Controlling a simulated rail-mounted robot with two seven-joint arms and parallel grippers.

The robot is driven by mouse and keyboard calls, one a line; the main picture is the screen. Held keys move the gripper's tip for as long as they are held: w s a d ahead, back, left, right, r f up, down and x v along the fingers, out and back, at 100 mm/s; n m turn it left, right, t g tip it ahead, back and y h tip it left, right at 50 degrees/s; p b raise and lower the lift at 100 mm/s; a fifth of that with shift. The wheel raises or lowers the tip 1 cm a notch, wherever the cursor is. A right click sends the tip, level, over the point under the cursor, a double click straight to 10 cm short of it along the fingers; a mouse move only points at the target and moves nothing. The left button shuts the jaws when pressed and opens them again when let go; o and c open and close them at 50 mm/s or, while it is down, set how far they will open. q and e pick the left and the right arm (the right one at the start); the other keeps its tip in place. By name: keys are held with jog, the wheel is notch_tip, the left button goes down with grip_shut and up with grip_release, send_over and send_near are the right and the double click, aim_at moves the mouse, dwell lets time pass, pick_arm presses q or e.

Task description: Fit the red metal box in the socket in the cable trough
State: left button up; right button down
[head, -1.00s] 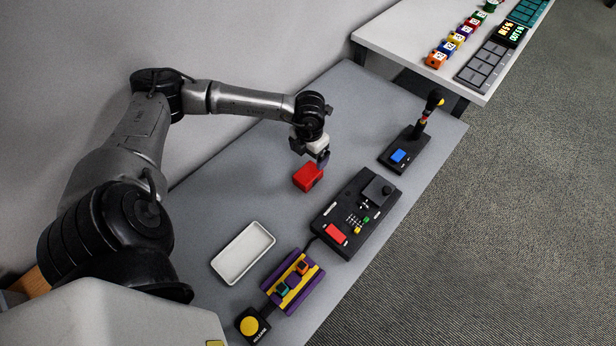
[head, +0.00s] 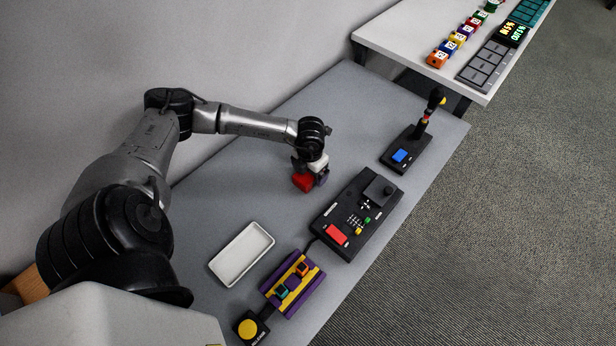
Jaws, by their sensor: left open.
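The red metal box (head: 302,183) sits on the grey table near the wall side. My left gripper (head: 311,178) is open and lowered over it, with fingers to either side, hiding the box's upper right part. I cannot tell whether the fingers touch it. A purple and yellow trough (head: 311,281) stands towards the table's near end, holding small teal, purple and orange pieces. It looks like the cable trough; its socket is too small to make out. My right gripper is not in view.
A white tray (head: 224,277) lies left of the trough. A black panel (head: 330,241) with a red button is right of the box. A black base with a lever (head: 421,128), a yellow button (head: 247,327) and a white table (head: 385,38) also stand here. The table around the box is clear.

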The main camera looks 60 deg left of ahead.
pick_arm(q)
jog(key=c, duration=1.2)
jog(key=shift+c, duration=0.2)
jog(key=shift+r, duration=0.15)
